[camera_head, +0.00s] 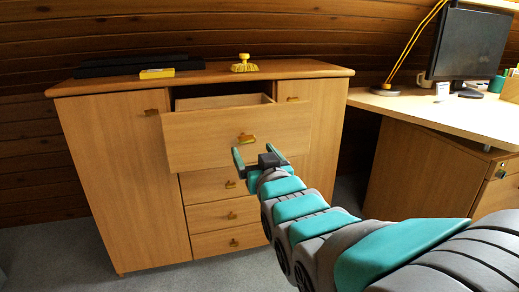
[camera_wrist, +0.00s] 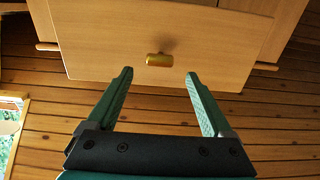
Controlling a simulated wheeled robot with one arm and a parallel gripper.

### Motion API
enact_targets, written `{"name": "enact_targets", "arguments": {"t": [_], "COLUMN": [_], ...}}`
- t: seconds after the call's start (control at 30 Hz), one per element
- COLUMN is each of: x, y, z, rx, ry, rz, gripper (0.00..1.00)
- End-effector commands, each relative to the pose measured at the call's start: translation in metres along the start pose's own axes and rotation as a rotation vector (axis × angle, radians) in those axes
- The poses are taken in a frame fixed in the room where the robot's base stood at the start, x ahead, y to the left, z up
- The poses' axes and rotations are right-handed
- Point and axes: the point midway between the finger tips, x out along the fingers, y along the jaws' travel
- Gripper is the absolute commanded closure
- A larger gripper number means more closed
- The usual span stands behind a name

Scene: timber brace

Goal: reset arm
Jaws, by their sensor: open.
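My gripper (camera_head: 257,156) is open and empty in front of the pulled-out top drawer (camera_head: 205,137) of a wooden cabinet (camera_head: 125,185). In the wrist view, the two green fingers of my gripper (camera_wrist: 160,90) are spread apart with nothing between them. The brass drawer handle (camera_wrist: 159,60) lies beyond the fingertips and is apart from them. The handle also shows in the head view (camera_head: 246,138), just above my gripper. The drawer's inside is mostly hidden by its front.
On the cabinet top are a yellow brush-like object (camera_head: 244,64), a yellow box (camera_head: 157,73) and a dark flat object (camera_head: 120,66). A desk (camera_head: 440,112) with a monitor (camera_head: 469,45) stands at the right. Grey carpet is clear at the front left.

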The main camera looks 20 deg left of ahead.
Motion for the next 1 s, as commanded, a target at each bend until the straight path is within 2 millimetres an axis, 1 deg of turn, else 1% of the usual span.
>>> {"name": "enact_targets", "arguments": {"t": [0.23,0.3,0.37,0.43,0.53,0.6,0.67,0.7,0.77,0.8,0.87,0.9,0.97,1.0], "x": [0.0,-0.001,-0.004,-0.011,-0.031,-0.053,-0.074,-0.09,-0.116,-0.134,-0.163,-0.184,-0.215,-0.237], "y": [0.001,0.005,0.015,0.032,0.065,0.087,0.104,0.114,0.126,0.133,0.14,0.144,0.147,0.147], "z": [0.0,0.003,0.01,0.024,0.054,0.08,0.1,0.113,0.13,0.141,0.155,0.164,0.176,0.183], "rx": [0.0,0.001,0.002,0.007,0.021,0.037,0.054,0.067,0.089,0.106,0.134,0.155,0.188,0.212], "ry": [-0.001,-0.018,-0.056,-0.127,-0.28,-0.405,-0.511,-0.581,-0.682,-0.752,-0.853,-0.923,-1.025,-1.092], "rz": [0.001,0.01,0.029,0.062,0.126,0.173,0.21,0.233,0.266,0.286,0.313,0.329,0.351,0.365], "gripper": [0.15,0.15,0.15,0.15,0.15,0.15,0.15,0.15,0.15,0.15,0.15,0.15,0.15,0.15]}}
